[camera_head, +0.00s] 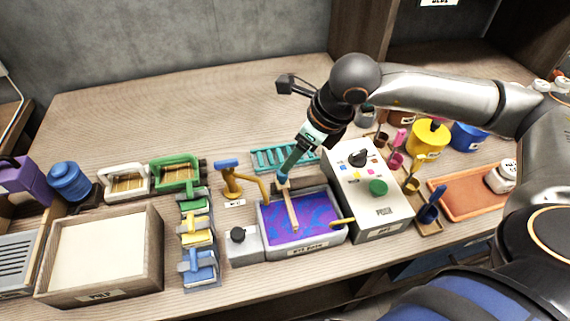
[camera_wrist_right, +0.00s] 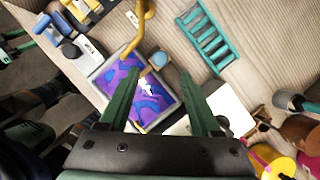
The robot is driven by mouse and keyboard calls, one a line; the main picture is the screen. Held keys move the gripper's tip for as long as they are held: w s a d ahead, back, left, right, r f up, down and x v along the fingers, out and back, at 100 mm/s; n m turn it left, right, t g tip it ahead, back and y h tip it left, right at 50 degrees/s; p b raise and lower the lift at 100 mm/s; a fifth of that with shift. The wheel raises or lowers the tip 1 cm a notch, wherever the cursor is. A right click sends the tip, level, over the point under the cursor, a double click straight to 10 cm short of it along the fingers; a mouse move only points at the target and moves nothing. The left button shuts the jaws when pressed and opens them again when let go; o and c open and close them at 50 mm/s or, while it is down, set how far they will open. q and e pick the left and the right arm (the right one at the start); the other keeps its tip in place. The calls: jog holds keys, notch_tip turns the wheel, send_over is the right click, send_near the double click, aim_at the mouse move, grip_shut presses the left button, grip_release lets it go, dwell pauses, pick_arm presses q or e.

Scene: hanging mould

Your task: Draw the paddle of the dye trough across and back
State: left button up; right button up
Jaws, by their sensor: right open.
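The dye trough (camera_head: 306,248) is a grey tray of swirled purple and blue liquid in the head view. The paddle (camera_head: 292,212) is a tan wooden bar lying across it from back to front. Its round blue-topped end (camera_wrist_right: 159,59) shows in the right wrist view, just beyond and between my fingertips. My right gripper (camera_head: 284,180) points down over the back end of the paddle, with its green fingers (camera_wrist_right: 164,79) apart and nothing clamped between them. Whether a finger touches the paddle I cannot tell.
A white box (camera_head: 375,205) with a green knob stands close right of the trough. A yellow hooked tap (camera_head: 262,187) and a teal rack (camera_head: 262,158) stand behind. A grey block with a black knob (camera_head: 243,245) is at the left. The back of the table is clear.

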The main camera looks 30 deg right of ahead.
aim_at(288, 202)
jog(key=x, duration=0.7)
jog(key=shift+f, duration=0.1)
grip_shut()
dwell(0.3)
jog(key=shift+w, duration=0.1)
dwell(0.8)
